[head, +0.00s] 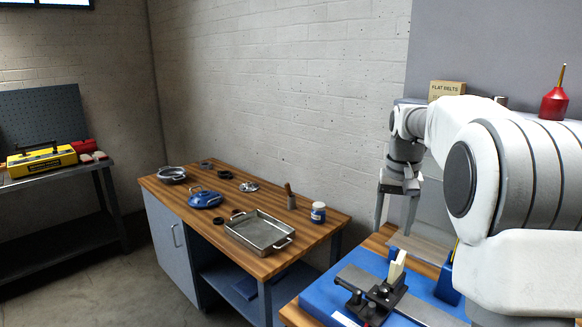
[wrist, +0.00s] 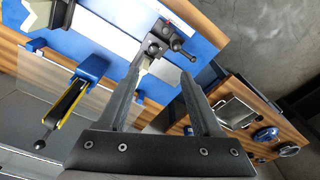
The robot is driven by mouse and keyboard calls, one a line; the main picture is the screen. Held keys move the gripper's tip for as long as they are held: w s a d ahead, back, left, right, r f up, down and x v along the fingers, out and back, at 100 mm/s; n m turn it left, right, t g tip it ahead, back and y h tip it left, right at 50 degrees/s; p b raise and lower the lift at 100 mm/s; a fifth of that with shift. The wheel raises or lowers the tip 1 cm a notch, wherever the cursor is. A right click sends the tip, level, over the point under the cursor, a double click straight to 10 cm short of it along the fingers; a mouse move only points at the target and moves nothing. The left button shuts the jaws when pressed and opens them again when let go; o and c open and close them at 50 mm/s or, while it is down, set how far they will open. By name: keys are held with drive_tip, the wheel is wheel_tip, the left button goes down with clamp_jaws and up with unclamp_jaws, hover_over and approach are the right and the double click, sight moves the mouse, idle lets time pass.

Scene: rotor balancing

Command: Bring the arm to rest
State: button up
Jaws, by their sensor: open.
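My arm reaches in from the right in the head view. My gripper (head: 397,212) points down above the bench with the blue mat, in front of the grey wall panel. The wrist view shows its two fingers (wrist: 165,98) spread apart with nothing between them. Beyond the fingertips is a black fixture (wrist: 163,42) on the blue mat. In the head view this fixture (head: 372,296) sits at the front of the mat (head: 322,300), with a pale upright piece (head: 397,268) by it. The gripper appears apart from everything on the bench.
A wooden workbench (head: 180,205) to the left carries a metal tray (head: 262,232), a blue item (head: 205,198), a jar (head: 318,212) and a brush holder (head: 291,199). Open floor lies at left.

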drive_tip(key=s+a+r+t, duration=0.1)
drive_tip(key=s+a+r, duration=0.3)
drive_tip(key=s, duration=0.4)
drive_tip(key=s+a+f+n+t, duration=0.1)
drive_tip(key=s+a+f+t, duration=0.1)
drive_tip(key=s, duration=0.8)
drive_tip(key=s+a+f+n+t, duration=0.1)
drive_tip(key=s+a+f+n, duration=0.1)
drive_tip(key=s, duration=0.8)
drive_tip(key=shift+s+a+f+t, duration=0.3)
drive_tip(key=shift+s+a+t, duration=0.1)
drive_tip(key=shift+a, duration=0.25)
